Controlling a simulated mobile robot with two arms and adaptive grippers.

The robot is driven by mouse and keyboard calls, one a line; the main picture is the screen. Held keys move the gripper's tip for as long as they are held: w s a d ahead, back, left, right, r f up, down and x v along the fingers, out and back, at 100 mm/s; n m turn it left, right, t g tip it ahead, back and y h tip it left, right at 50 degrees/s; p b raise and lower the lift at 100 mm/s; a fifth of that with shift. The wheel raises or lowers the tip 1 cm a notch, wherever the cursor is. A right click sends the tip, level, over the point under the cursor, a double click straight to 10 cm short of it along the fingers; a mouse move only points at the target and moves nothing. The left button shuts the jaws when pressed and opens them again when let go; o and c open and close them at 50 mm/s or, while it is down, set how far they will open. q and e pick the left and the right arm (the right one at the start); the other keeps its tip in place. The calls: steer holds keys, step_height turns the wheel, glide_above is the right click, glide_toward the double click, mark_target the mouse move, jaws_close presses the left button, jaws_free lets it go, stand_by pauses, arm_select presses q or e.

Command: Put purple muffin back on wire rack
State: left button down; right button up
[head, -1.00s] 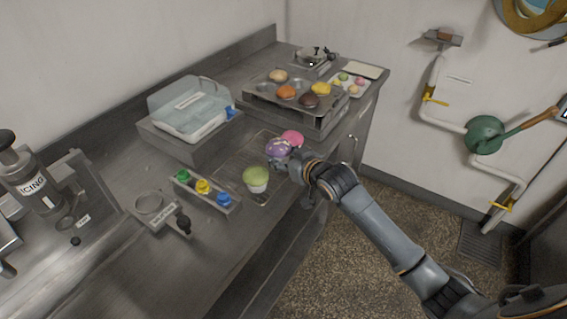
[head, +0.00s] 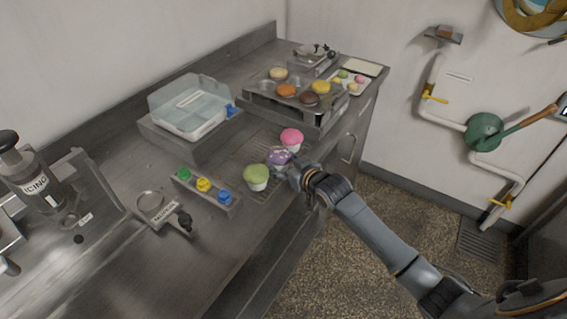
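The purple muffin (head: 278,156) has a purple top with pale specks and is at the wire rack (head: 238,158), between the green muffin (head: 256,176) and the pink muffin (head: 291,138). It looks upright. My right gripper (head: 286,169) is against its near right side and appears shut on it. The fingertips and the muffin's lower part are partly hidden, so I cannot tell whether its base touches the rack. My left gripper is not in view.
Left of the rack is a holder (head: 207,191) with green, yellow and blue capped items. A clear-lidded box (head: 190,105) stands behind. A raised tray (head: 292,103) of round buns is beyond the pink muffin. The counter's front edge runs below my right arm.

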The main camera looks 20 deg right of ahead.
steer(key=shift+r, duration=0.15)
steer(key=b+v, duration=0.1)
steer(key=v, duration=1.1)
steer(key=shift+d, duration=0.1)
steer(key=s+d+f+m+g+h, duration=0.15)
steer(key=s+f, duration=0.25)
steer(key=f, duration=0.8)
steer(key=s+d+f+g+h, duration=0.15)
steer(key=s+f, duration=0.25)
steer(key=f, duration=0.7)
steer(key=s+d+f+g, duration=0.3)
steer(key=f, duration=0.9)
steer(key=s+a+f+g, duration=0.2)
steer(key=s+f, duration=0.4)
steer(key=s, duration=0.5)
steer(key=s+a+f+g, duration=0.2)
steer(key=s+f, duration=0.5)
steer(key=s, duration=0.5)
steer(key=s+a+f+g, duration=0.2)
steer(key=s+f, duration=0.4)
steer(key=s, duration=0.5)
steer(key=shift+s+a+f+n, duration=0.2)
steer(key=shift+s+f+n, duration=0.15)
steer(key=shift+s+n, duration=0.1)
